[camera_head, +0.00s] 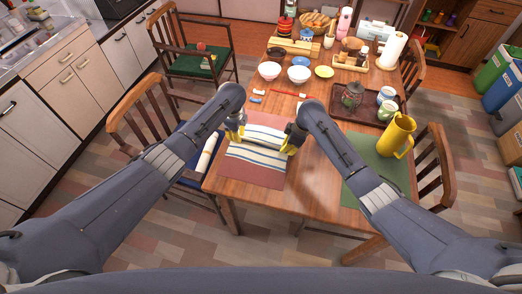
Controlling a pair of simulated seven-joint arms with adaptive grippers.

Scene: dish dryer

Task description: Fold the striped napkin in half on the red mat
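The striped napkin (253,157), cream with dark and yellowish stripes, lies on the red mat (250,179) at the near end of the wooden table. A crosswise break in its pattern shows near its middle; I cannot tell whether part of it is raised or folded. My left gripper (235,130) is at the napkin's left side, toward its far half. My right gripper (291,143) is at its right side, around mid-length. Both have yellow fingertips pointing down close to the cloth. The fingers are too small to show whether they are open or shut on it.
A green mat (366,165) with a yellow pitcher (397,136) lies to the right. A dark tray (345,108) holds a lantern-like jar and cups. Bowls (299,74) and a red utensil (288,93) lie beyond the napkin. Chairs surround the table.

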